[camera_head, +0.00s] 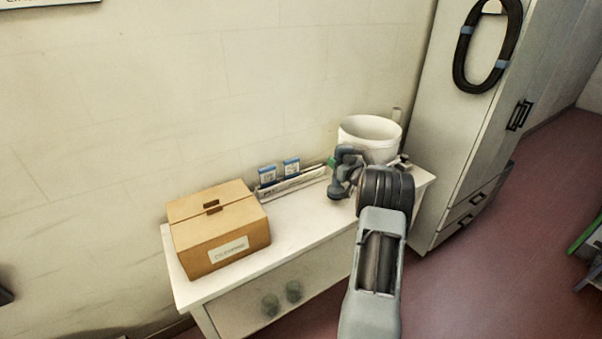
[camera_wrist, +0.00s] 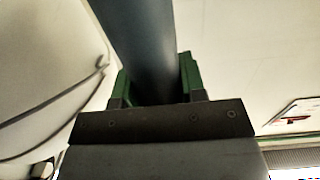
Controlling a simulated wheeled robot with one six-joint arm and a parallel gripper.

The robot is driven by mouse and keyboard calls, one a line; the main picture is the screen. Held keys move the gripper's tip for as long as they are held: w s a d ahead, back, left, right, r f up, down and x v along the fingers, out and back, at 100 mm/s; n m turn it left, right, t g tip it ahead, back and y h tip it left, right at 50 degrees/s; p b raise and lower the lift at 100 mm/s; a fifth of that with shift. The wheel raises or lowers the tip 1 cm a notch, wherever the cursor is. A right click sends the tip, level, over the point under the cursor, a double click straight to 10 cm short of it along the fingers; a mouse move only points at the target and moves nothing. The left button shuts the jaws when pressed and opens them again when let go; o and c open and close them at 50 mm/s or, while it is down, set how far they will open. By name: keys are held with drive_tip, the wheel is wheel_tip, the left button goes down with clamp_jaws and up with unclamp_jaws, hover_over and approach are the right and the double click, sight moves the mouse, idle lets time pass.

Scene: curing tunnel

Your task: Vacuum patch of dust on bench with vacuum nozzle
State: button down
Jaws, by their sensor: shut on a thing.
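My gripper (camera_wrist: 156,82) shows in the wrist view with its green fingers closed on both sides of a dark blue-grey tube, the vacuum nozzle (camera_wrist: 136,35). The nozzle runs up out of the top of that view; its far end is out of sight. In the head view my arm reaches over the right half of the white bench (camera_head: 302,217), and the gripper is mostly hidden behind my wrist. I cannot make out the patch of dust in either view, nor tell whether the nozzle touches the bench.
A white bucket (camera_head: 371,131) stands at the bench's back right, close to my wrist. A cardboard box (camera_head: 217,232) fills the left end. Small blue-and-white boxes (camera_head: 291,166) stand along the wall. A tall cabinet (camera_head: 448,130) with a black hose loop (camera_head: 460,62) is at right.

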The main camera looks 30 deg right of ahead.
drive_tip(key=shift+r+p, duration=1.5)
drive_tip(key=shift+r, duration=1.05)
